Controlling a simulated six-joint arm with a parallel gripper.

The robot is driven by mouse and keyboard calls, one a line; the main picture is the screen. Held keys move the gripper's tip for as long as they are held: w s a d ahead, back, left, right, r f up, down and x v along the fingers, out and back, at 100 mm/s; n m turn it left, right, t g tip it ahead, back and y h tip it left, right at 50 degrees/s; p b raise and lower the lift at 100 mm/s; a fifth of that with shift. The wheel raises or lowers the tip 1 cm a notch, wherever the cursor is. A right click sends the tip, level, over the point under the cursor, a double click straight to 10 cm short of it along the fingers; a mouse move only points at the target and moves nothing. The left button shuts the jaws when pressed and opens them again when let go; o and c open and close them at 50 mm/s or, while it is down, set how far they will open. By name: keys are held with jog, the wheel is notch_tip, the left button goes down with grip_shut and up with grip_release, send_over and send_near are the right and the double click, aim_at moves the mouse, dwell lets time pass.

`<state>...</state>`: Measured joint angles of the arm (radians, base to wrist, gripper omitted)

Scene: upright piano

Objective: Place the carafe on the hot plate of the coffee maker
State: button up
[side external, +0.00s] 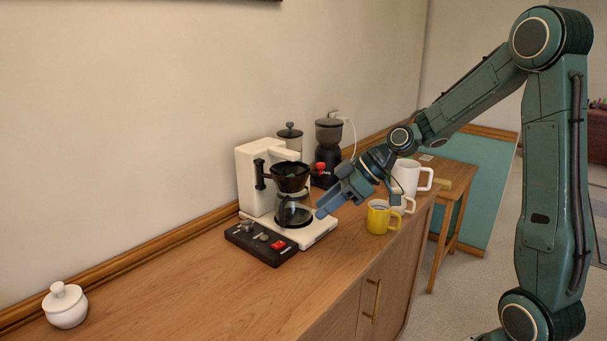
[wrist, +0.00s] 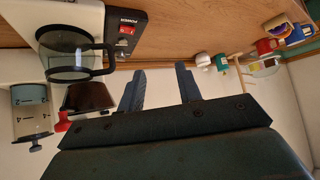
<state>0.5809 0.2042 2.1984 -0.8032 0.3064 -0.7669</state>
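The glass carafe (side external: 293,213) with a dark handle stands upright at the hot plate (side external: 281,220) of the white coffee maker (side external: 258,198), below the dark filter basket (side external: 288,176). It appears to rest on the plate, though the contact is hard to see. In the wrist view the carafe (wrist: 68,60) is at upper left, its black handle (wrist: 110,58) pointing toward my gripper. My gripper (side external: 328,203) is just right of the carafe. In the wrist view my gripper (wrist: 160,72) has its two blue fingers apart with nothing between them, clear of the handle.
A dark control box (side external: 262,243) with a red switch sits in front of the coffee maker. A yellow mug (side external: 378,217) and white mugs (side external: 410,178) stand to the right. A grinder (side external: 328,152) is behind. A white lidded bowl (side external: 66,306) is far left; counter between is clear.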

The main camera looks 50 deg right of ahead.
jog(key=s+a+r+m+h, duration=0.1)
jog(key=s+r+m+h, duration=0.1)
jog(key=s, duration=0.5)
jog(key=s+a+r+m+g+h, duration=0.1)
jog(key=s+a+r+m+h, duration=0.1)
jog(key=s, duration=0.6)
jog(key=s+a+r+m+h, duration=0.1)
jog(key=s+a+r+m, duration=0.1)
jog(key=s, duration=0.6)
jog(key=shift+r+m+g+h, duration=0.3)
jog(key=shift+r+m+h, duration=0.1)
jog(key=shift+m, duration=0.1)
jog(key=shift+w, duration=0.1)
